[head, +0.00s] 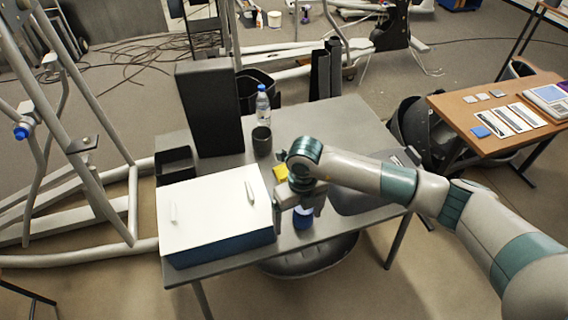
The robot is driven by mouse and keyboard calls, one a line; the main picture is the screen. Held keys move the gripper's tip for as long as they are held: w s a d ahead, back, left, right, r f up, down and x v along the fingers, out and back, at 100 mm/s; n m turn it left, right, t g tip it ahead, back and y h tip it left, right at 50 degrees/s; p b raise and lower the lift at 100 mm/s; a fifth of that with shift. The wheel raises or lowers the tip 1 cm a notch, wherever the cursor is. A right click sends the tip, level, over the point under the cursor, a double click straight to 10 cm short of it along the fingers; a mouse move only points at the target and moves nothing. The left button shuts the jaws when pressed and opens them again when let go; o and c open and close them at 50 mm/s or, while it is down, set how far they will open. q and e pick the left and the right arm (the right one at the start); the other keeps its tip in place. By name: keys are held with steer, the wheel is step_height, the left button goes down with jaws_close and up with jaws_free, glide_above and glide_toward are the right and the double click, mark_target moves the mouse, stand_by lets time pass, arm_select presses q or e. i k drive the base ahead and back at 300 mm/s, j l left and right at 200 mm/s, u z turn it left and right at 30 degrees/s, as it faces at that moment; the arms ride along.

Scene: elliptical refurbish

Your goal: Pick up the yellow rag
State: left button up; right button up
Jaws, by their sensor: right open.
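The yellow rag (280,173) lies on the grey table (345,118), partly hidden behind my right wrist. My right gripper (298,216) points down over the front part of the table, on the near side of the rag. Its fingers are apart, and the rag is not between them. A blue object (303,222), partly covered by the gripper, shows between and below the fingers. I cannot tell whether they touch it. My left gripper is not in view.
A white-topped blue box (215,212) stands left of the gripper. Behind are a tall black box (209,105), a dark cup (262,141) and a water bottle (263,104). A dark grey case (362,198) lies under my right forearm. A wooden table (470,110) stands right.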

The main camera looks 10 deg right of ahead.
mark_target(280, 172)
steer(key=i, duration=1.05)
